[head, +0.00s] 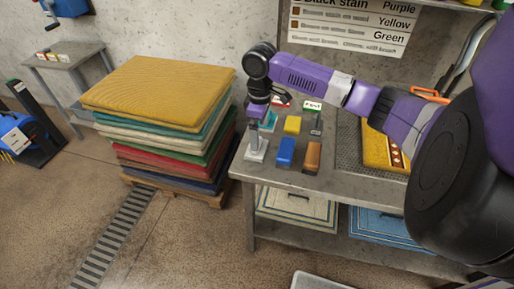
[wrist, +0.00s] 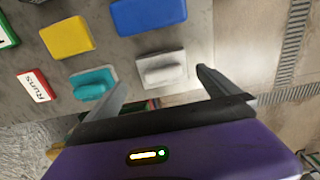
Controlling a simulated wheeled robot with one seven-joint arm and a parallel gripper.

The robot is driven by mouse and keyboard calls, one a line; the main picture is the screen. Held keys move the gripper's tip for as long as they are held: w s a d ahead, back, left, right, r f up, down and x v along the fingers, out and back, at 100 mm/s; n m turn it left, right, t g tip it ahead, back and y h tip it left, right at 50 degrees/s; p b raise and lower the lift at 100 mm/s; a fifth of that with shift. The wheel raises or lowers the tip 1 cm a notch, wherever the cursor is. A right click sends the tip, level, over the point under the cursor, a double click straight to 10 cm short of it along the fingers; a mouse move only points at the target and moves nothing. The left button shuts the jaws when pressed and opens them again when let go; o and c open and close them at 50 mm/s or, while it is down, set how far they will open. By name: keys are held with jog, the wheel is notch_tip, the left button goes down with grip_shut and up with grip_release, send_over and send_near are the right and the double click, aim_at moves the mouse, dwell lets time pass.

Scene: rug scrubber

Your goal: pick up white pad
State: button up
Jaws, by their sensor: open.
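The white pad (wrist: 162,69) is a pale block with a raised rounded grip, lying on the grey workbench near its edge. In the wrist view it lies between and just beyond the tips of my gripper (wrist: 160,80). The fingers are open and spread to either side of it, with nothing held. In the head view the white pad (head: 257,152) sits at the bench's left front corner. My gripper (head: 255,134) points down right above it and hides part of it. I cannot tell whether the fingers touch the pad.
A teal pad (wrist: 93,84) lies close beside the white one. A yellow pad (wrist: 67,37), a blue pad (wrist: 148,15) and a brown block (head: 313,155) are nearby. A "Runs" card (wrist: 33,85) stands behind. A stack of rugs (head: 160,95) is left of the workbench (head: 325,182).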

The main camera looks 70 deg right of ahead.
jog(key=shift+w+a+f+p, duration=0.2)
jog(key=shift+f+p, duration=0.15)
jog(key=shift+f, duration=1)
jog(key=shift+w+a+f+p, duration=0.15)
jog(key=shift+f+p, duration=0.15)
jog(key=shift+f, duration=1.05)
jog(key=shift+d, duration=0.1)
jog(key=c, duration=1.2)
jog(key=shift+c, duration=0.2)
notch_tip(320, 180, up, 20)
jog(key=b, duration=0.2)
